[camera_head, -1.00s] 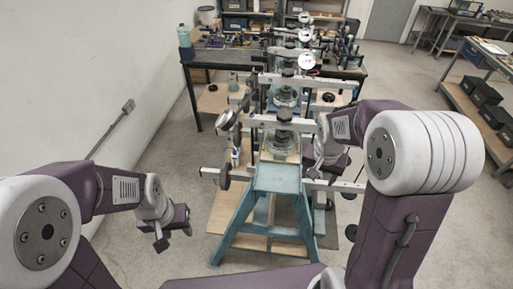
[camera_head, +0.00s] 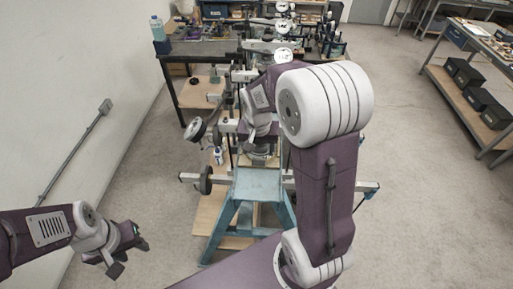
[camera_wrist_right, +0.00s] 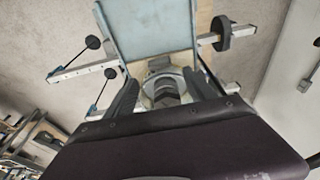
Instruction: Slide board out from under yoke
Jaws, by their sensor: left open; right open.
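The blue lever frame (camera_head: 258,185) stands ahead, its top and front legs showing. My right gripper (camera_wrist_right: 163,82) is over it, its two fingers open on either side of a stack of round metal parts (camera_wrist_right: 166,92). A pale edge that may be the board (camera_wrist_right: 147,101) shows beside this stack; I cannot tell whether a finger touches it. In the head view my right arm hides most of the stack, and the yoke cannot be made out clearly. My left gripper (camera_head: 130,250) is open and empty, low at the left, away from the frame.
Metal bars with round weights (camera_head: 206,180) stick out at both sides of the frame. A dial gauge (camera_head: 195,130) stands at its left. More lever frames stand in a row behind. A dark workbench (camera_head: 185,62) is at the back left.

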